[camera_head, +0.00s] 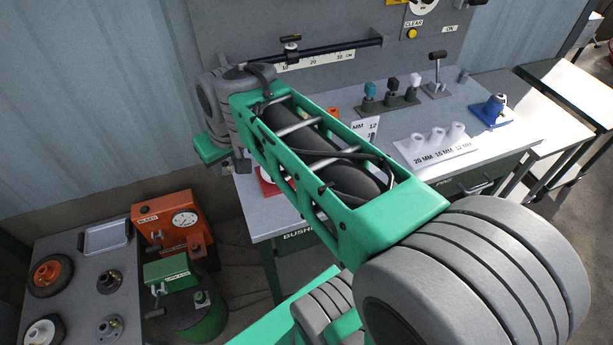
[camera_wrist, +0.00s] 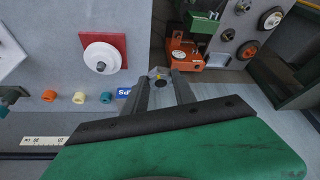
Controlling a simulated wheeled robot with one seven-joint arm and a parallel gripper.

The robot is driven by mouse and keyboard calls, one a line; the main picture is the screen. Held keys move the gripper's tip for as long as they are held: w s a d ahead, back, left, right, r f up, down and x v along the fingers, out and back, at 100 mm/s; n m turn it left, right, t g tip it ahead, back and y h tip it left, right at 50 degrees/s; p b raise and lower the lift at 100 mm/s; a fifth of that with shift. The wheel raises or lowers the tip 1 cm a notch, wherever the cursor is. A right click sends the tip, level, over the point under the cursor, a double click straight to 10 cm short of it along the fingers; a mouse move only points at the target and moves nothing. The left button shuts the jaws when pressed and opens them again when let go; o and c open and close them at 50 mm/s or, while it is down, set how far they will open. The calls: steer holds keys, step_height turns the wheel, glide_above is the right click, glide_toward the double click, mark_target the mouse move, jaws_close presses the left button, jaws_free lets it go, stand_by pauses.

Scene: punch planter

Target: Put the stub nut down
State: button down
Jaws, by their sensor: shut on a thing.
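My gripper (camera_wrist: 162,92) shows in the wrist view with its two grey fingers closed on a small grey metal piece with a dark round face (camera_wrist: 162,85), which I take to be the stub nut. The fingers hide much of its sides. It is held over the gap beyond the bench edge, near the orange gauge unit in the picture. I cannot tell its exact height. In the head view my arm covers most of the gripper, and the nut cannot be made out there.
A red plate with a white disc (camera_wrist: 103,57) sits on the bench (camera_head: 470,165), beside several coloured bushes.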

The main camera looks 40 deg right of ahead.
steer(key=s+d+f+n+y+p, duration=0.1)
steer(key=s+d+f+n, duration=0.15)
steer(key=d, duration=0.45)
steer(key=s+d+f+n+y+p, duration=0.1)
steer(key=s+d+n, duration=0.15)
steer(key=d, duration=0.35)
steer(key=shift+g, duration=0.4)
steer(key=d+f+p, duration=0.1)
steer(key=d+f, duration=0.2)
steer(key=d, duration=0.1)
steer(key=d+f+p, duration=0.1)
steer(key=d+f, duration=0.2)
steer(key=d, duration=0.2)
steer(key=d+f+p, duration=0.1)
steer(key=d+f, duration=0.2)
steer(key=d, duration=0.2)
steer(key=shift+w+f, duration=0.15)
steer(key=shift+f, duration=0.15)
step_height(320, 180, down, 2)
steer(key=shift+f+p, duration=0.25)
steer(key=shift+p, duration=0.55)
steer(key=shift+f+b, duration=0.35)
steer(key=shift+f, duration=0.15)
steer(key=c, duration=1)
jaws_free()
steer(key=shift+r, duration=0.1)
